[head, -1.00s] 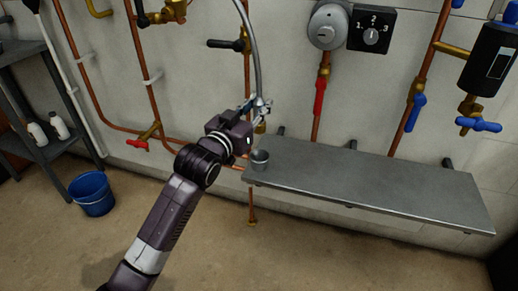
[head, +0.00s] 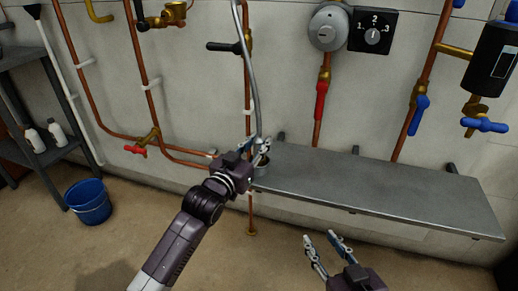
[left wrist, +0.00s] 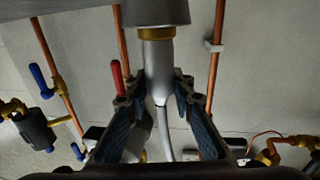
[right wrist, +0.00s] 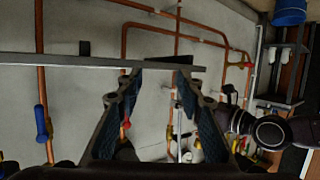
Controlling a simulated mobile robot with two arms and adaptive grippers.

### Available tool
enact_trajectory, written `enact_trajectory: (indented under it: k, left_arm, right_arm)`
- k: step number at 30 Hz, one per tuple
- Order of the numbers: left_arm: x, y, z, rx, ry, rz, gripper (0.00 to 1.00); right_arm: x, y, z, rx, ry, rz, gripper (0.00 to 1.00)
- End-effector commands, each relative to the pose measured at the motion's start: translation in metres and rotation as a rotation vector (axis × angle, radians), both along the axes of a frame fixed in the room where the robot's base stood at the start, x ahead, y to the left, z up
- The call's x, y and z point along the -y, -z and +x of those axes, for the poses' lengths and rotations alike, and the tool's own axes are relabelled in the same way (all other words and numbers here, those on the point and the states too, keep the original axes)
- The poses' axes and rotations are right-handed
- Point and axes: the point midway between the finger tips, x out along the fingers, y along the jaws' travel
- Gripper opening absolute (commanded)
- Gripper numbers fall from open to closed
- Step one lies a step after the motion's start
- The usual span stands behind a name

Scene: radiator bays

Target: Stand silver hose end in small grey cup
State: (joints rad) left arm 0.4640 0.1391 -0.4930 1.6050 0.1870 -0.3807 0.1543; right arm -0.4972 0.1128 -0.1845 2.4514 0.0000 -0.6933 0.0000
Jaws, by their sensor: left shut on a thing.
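The silver hose (head: 252,70) hangs down from the top of the head view. My left gripper (head: 259,148) is shut on its silver end, which also shows in the left wrist view (left wrist: 158,70). The end's brass collar (left wrist: 155,34) is at the rim of the small grey cup (left wrist: 155,12); the part beyond is hidden by the cup wall. In the head view the cup (head: 262,170) stands at the shelf's left end, directly under the gripper and partly hidden by it. My right gripper (head: 325,240) is open and empty, below and in front of the shelf.
The grey shelf (head: 370,190) is bare to the right of the cup. Copper pipes with red valve handles (head: 321,100) and blue valve handles (head: 417,115) run up the wall behind it. A blue bucket (head: 88,202) stands on the floor at left, near a dark rack (head: 45,125).

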Motion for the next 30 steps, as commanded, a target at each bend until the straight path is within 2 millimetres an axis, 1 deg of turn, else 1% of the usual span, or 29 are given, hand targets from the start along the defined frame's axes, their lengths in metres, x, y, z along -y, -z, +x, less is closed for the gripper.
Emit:
enact_trajectory:
  k: [1, 3, 6, 14, 20, 21, 25, 30]
  left_arm:
    - [0.000, 0.006, 0.000, 0.001, 0.000, 0.000, 0.00]
    - [0.000, 0.010, 0.000, 0.003, 0.000, 0.000, 0.00]
    - [0.000, 0.012, 0.000, 0.004, 0.000, -0.001, 0.00]
    - [0.000, 0.012, 0.000, 0.003, 0.000, 0.000, 0.00]
    - [0.000, 0.019, 0.000, 0.002, 0.000, -0.001, 0.00]
    - [0.000, 0.019, 0.000, 0.002, 0.000, -0.001, 0.24]
    - [0.000, 0.019, 0.000, 0.001, 0.000, 0.000, 0.39]
    - [0.000, 0.019, 0.000, 0.002, 0.000, -0.001, 0.40]
  right_arm:
    - [-0.002, -0.006, 0.003, 0.036, -0.002, 0.009, 0.34]
    - [-0.004, -0.015, 0.007, 0.075, -0.005, 0.019, 0.34]
    - [-0.005, -0.022, 0.009, 0.105, -0.006, 0.026, 0.34]
    - [-0.005, -0.024, 0.009, 0.111, -0.006, 0.027, 0.34]
    - [-0.006, -0.026, 0.010, 0.121, -0.008, 0.030, 0.34]
    - [-0.006, -0.027, 0.010, 0.123, -0.008, 0.030, 0.34]
    - [-0.006, -0.026, 0.010, 0.122, -0.008, 0.030, 0.34]
    - [-0.006, -0.026, 0.010, 0.122, -0.008, 0.030, 0.34]
